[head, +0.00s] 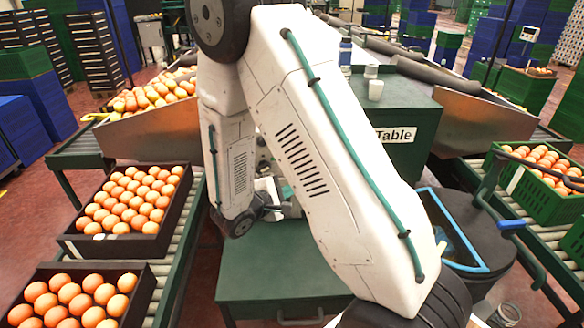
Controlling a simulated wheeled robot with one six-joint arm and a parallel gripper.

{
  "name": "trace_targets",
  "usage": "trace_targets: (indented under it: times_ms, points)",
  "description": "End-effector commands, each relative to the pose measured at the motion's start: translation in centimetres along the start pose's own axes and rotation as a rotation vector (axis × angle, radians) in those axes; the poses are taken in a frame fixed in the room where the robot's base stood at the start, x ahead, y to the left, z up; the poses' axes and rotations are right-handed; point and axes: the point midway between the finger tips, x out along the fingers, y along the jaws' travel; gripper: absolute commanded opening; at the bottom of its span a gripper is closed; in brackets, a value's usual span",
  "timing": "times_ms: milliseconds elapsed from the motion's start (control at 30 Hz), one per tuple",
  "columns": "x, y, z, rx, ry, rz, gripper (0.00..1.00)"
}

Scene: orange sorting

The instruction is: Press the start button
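I cannot make out a start button in the head view. My white arm fills the middle of the picture and hides much of the green table (280,268) behind it. My gripper (276,190) seems to be behind the arm's wrist, over the back part of the green table. Only small white and green parts show there, so its fingers cannot be made out.
Crates of oranges (124,247) (48,316) sit on the left roller conveyor (186,232). A green crate (540,205) of oranges stands at right. A dark barrel (470,222) stands right of the arm. A green cabinet (408,155) marked "Table" holds a white cup (375,90) and bottle (345,52).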

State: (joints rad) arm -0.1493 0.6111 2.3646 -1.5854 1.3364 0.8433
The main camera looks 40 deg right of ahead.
Motion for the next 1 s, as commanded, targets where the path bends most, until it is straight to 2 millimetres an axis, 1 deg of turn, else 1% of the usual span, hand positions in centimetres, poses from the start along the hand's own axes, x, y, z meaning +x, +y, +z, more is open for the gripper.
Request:
trace_targets:
  times_ms: [100,300,500,700,1000]
  points:
    - [1.3,0.9,-0.8,0.002,-0.002,0.0,0.0]
    - [3.3,2.3,-2.3,0.001,-0.002,-0.001,0.0]
    - [4.6,3.3,-3.3,0.001,-0.001,-0.001,0.0]
    - [5.1,3.6,-3.6,-0.001,0.0,0.0,0.0]
    - [5.1,3.7,-3.6,-0.001,0.0,0.0,0.0]
